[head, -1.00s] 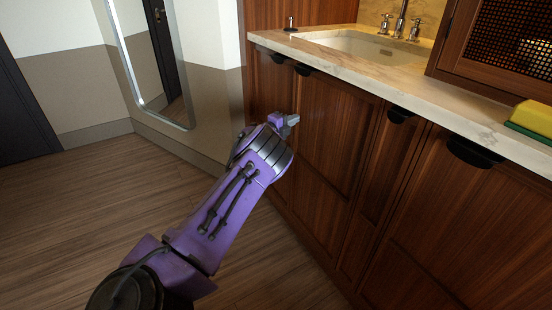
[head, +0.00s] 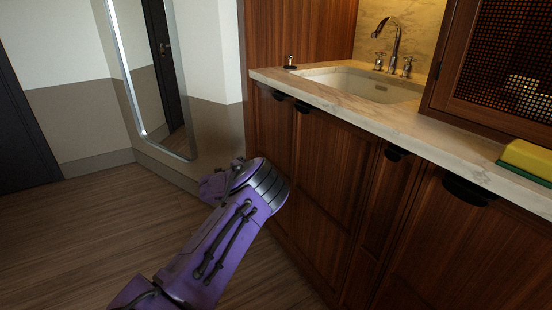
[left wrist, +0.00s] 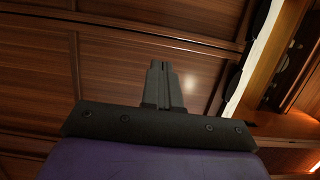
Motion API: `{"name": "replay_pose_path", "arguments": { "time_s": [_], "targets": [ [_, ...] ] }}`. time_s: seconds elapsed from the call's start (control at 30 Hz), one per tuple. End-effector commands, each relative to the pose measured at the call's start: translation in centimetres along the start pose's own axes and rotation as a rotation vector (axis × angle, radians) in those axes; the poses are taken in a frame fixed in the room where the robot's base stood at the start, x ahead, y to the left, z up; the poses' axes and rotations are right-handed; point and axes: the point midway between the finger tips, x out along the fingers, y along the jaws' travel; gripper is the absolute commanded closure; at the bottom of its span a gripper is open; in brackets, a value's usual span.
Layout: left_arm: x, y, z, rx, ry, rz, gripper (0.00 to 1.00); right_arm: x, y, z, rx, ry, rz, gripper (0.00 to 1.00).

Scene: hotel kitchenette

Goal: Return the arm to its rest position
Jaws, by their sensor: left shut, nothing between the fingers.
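My left arm, purple with dark rods, comes in from the bottom left of the head view and reaches in front of the wooden cabinet (head: 325,165). Its fingers are hidden behind the wrist in the head view. In the left wrist view my left gripper (left wrist: 163,68) shows dark fingers shut together with nothing between them. Cabinet wood panels lie beyond the fingers there, and I see no contact. My right gripper is in neither view.
A marble counter (head: 430,135) with a sink (head: 365,88) and faucet (head: 392,42) runs above the cabinet. Black handles (head: 468,190) stick out from the cabinet front. A yellow sponge (head: 528,158) lies at the right. A mirror (head: 160,75) is on the left wall. Floor (head: 90,235) at left is clear.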

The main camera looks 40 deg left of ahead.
Motion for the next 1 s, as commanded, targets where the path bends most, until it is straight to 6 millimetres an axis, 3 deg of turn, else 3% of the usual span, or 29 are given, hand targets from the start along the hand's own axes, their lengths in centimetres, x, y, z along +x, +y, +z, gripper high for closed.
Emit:
{"name": "replay_pose_path", "arguments": {
  "time_s": [0.27,0.4,0.47,0.57,0.7,0.8,0.9,1.0],
  "targets": [
    [0.1,0.0,-0.1,-0.004,0.003,0.0,1.0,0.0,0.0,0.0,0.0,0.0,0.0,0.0],
    [-0.3,0.6,0.8,-0.157,-0.051,0.017,1.0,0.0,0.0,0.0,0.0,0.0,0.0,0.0],
    [-2.8,3.5,2.0,-0.367,-0.188,0.026,1.0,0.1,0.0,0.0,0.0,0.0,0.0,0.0],
    [-7.5,10.6,0.8,-0.75,-0.43,0.03,1.0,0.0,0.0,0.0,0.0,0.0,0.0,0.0],
    [-14.7,19.5,-4.6,-1.15,-0.732,0.06,1.0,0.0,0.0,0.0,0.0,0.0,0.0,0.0],
    [-20.2,24.3,-9.8,-1.354,-0.937,0.1,1.0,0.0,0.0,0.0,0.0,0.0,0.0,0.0],
    [-25.2,27.2,-15.0,-1.484,-1.114,0.152,1.0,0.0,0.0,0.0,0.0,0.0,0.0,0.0],
    [-29.5,28.7,-19.5,-1.556,-1.253,0.213,1.0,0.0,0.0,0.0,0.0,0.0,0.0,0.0]
  ]
}}
